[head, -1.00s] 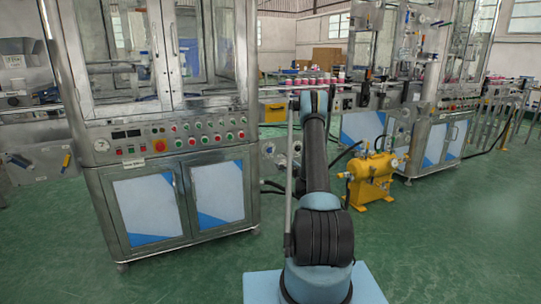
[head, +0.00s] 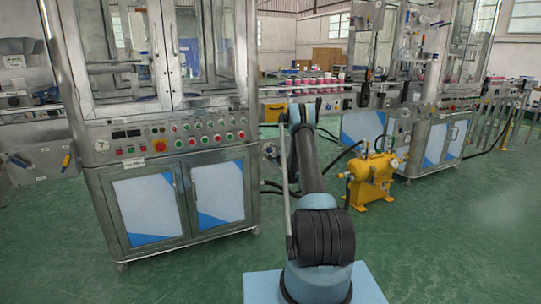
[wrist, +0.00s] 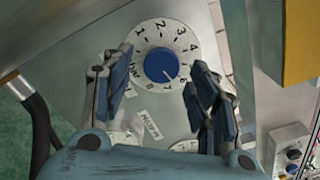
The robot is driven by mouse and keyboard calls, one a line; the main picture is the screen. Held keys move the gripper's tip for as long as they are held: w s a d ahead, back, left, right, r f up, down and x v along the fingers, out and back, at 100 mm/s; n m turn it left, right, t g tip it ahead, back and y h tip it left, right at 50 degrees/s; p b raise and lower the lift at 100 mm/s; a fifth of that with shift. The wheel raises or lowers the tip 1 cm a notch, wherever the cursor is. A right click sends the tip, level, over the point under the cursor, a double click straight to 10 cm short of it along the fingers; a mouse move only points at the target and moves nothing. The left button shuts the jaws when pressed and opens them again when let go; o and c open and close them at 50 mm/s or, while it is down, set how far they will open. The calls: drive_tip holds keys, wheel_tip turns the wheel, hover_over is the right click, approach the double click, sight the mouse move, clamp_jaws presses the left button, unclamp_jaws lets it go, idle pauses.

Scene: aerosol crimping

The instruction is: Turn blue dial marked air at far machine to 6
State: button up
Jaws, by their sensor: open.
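The blue dial (wrist: 161,65) shows in the wrist view, centred on a round white plate (wrist: 182,37) with black numerals around it. A light pointer mark on the dial lies at its lower right, toward the numerals 6 and 7; the exact reading is hard to tell. My gripper (wrist: 154,72) is open, one finger at the lower left of the dial and the other at its lower right. The dial lies between them in the picture; no contact is visible. In the head view I cannot make out the gripper or the dial beyond my arm.
Small paper labels (wrist: 150,124) lie below the dial, hard to read. A yellow block (wrist: 301,40) is at the upper right. In the head view, a steel machine (head: 178,140) stands left, a yellow tank (head: 372,175) right, and a far machine (head: 440,140) behind it. Green floor is open in front.

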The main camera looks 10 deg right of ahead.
sight(269, 150)
drive_tip(key=shift+x, duration=1.15)
drive_tip(key=shift+c, duration=0.5)
drive_tip(key=c, duration=1)
drive_tip(key=shift+o, duration=0.2)
drive_tip(key=shift+a+n, duration=0.1)
drive_tip(key=shift+n, duration=0.7)
drive_tip(key=o, duration=1.1)
drive_tip(key=shift+c, duration=0.2)
